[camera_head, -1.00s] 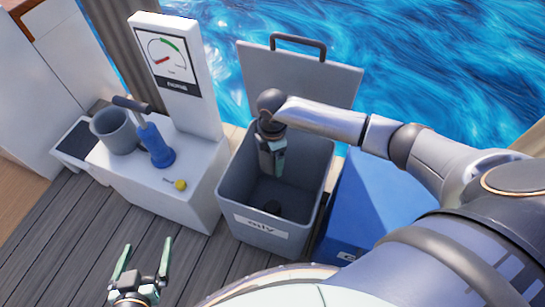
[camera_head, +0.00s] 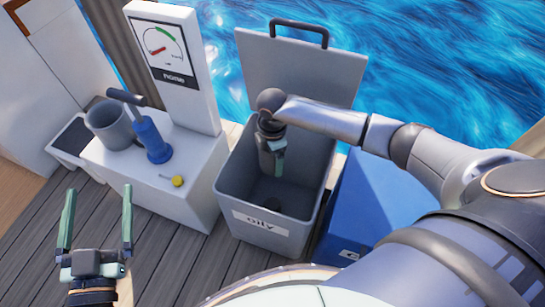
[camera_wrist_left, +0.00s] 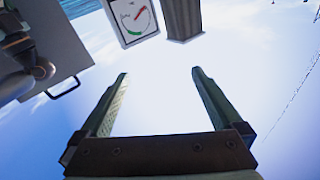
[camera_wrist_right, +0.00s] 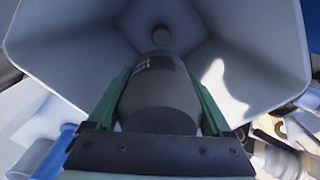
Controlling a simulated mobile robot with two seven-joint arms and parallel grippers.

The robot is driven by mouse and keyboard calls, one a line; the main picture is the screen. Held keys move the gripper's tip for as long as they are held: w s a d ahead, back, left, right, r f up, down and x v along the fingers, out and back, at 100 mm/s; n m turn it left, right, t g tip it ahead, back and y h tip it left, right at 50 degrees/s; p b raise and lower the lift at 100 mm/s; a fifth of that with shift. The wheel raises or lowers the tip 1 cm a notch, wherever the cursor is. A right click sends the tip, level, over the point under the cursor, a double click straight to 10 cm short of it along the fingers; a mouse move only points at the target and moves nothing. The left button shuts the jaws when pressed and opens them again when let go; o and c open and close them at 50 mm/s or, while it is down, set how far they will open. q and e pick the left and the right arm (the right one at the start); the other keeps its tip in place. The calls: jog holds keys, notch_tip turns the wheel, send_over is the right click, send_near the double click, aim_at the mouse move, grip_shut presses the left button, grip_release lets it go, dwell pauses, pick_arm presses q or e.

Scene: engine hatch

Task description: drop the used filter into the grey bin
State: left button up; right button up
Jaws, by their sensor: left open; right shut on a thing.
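The grey bin (camera_head: 295,240), labelled "oily", stands open in the head view with its lid raised behind it. My right gripper (camera_head: 272,172) points down inside the bin, below its rim. In the right wrist view, this gripper (camera_wrist_right: 160,80) is shut on the used filter (camera_wrist_right: 160,100), a dark grey cylinder, with the bin's pale inner walls (camera_wrist_right: 75,45) around it. My left gripper (camera_head: 98,195) is open and empty over the deck at the lower left.
A white cabinet (camera_head: 185,205) left of the bin carries a grey mug (camera_head: 112,127), a blue hand pump (camera_head: 152,140), a yellow knob (camera_head: 178,181) and a gauge panel (camera_head: 170,50). A blue bin (camera_head: 375,205) stands right of the grey bin. Water lies behind.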

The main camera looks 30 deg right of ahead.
pick_arm(q)
notch_tip(320, 180, up, 8)
jog(key=s+m+t+h+b, duration=0.1)
jog(key=m+t+h, duration=0.1)
jog(key=h, duration=0.1)
jog(key=shift+s+d+t, duration=0.3)
jog(key=shift+s+t, duration=0.05)
jog(key=shift+t, duration=0.05)
pick_arm(e)
jog(key=shift+f, duration=0.6)
jog(key=o, duration=1.5)
jog(key=shift+r, duration=0.2)
notch_tip(320, 180, up, 6)
jog(key=shift+f+p, duration=0.25)
jog(key=shift+p, duration=0.85)
notch_tip(320, 180, up, 6)
jog(key=shift+r+p, duration=0.1)
jog(key=shift+p, duration=0.9)
pick_arm(q)
jog(key=s+f+n+g+y, duration=0.2)
jog(key=f+g, duration=0.3)
jog(key=f, duration=0.7)
jog(key=s+f+n+g+y, duration=0.1)
jog(key=f+g, duration=0.4)
jog(key=f, duration=0.8)
jog(key=shift+s+a+n+y, duration=0.45)
jog(key=shift+n+y, duration=0.25)
jog(key=shift+y, duration=0.5)
pick_arm(e)
jog(key=shift+r, duration=0.25)
